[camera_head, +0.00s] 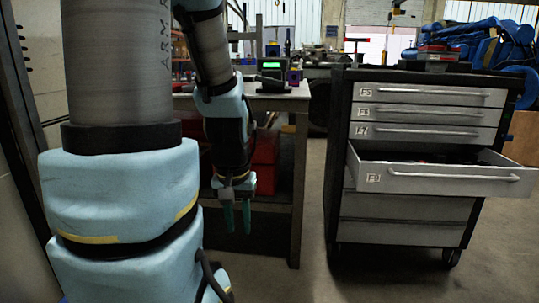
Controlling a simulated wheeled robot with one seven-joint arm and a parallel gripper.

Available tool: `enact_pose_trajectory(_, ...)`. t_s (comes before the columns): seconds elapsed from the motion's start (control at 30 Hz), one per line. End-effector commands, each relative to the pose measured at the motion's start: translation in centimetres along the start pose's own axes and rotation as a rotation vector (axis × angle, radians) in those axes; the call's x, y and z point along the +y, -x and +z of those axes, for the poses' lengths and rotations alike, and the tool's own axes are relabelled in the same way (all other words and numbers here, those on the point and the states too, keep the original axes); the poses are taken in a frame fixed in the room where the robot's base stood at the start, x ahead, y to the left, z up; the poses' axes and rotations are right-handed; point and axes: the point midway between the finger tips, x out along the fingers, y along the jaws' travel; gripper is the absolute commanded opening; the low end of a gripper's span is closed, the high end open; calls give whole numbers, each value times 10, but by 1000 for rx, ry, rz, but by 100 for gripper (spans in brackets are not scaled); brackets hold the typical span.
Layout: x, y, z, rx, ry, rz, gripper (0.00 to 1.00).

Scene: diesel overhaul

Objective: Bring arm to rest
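My arm hangs folded on the left side of the view, with light blue covers over its joints. My gripper (238,229) points straight down in front of the workbench. Its two green fingers stand apart with nothing visible between them. It appears clear of the bench and the red containers behind it.
A workbench (282,97) with tools and a small green-lit device (271,65) stands behind my arm. Red containers (265,160) sit beneath it. A dark tool cabinet (402,218) stands at the right, with one drawer (438,181) pulled open. Blue wrapped items (490,38) lie behind it. Floor shows between bench and cabinet.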

Motion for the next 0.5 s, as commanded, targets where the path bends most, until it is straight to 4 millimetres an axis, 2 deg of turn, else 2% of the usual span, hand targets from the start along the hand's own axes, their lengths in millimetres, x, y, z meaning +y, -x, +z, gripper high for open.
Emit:
enact_pose_trajectory(0.03,0,25,-4,1,0,0,30)
enact_pose_trajectory(0.5,1,172,-24,2,0,0,30)
